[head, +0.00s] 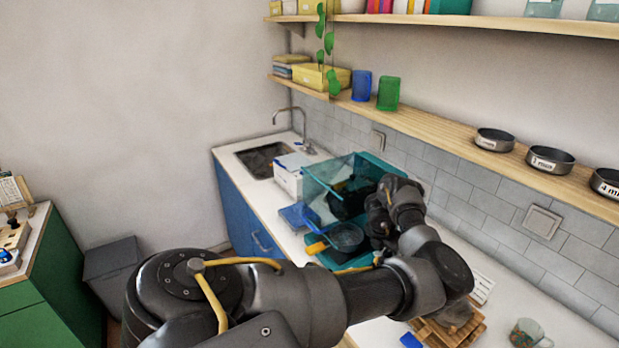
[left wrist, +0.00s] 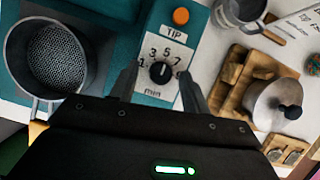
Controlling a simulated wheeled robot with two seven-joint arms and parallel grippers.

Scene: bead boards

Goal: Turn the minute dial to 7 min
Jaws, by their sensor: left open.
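The minute dial (left wrist: 161,72) is a black knob on a white plate marked 1, 3, 5, 7, 9 and "min", on a teal panel. A small light mark on the knob seems to point up, near the 5; it is too small to be sure. My left gripper (left wrist: 158,70) is open, with one finger on each side of the knob; I cannot tell whether they touch it. In the head view my left gripper (head: 380,215) is over the teal machine (head: 371,166), and my arm hides the dial. My right gripper is not in view.
An orange button (left wrist: 181,16) marked TIP is above the dial. A round mesh basket (left wrist: 54,55) is at the left, also seen in the head view (head: 345,237). A metal pot (left wrist: 275,103) and wooden boards are at the right. A shelf (head: 450,128) runs above the counter.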

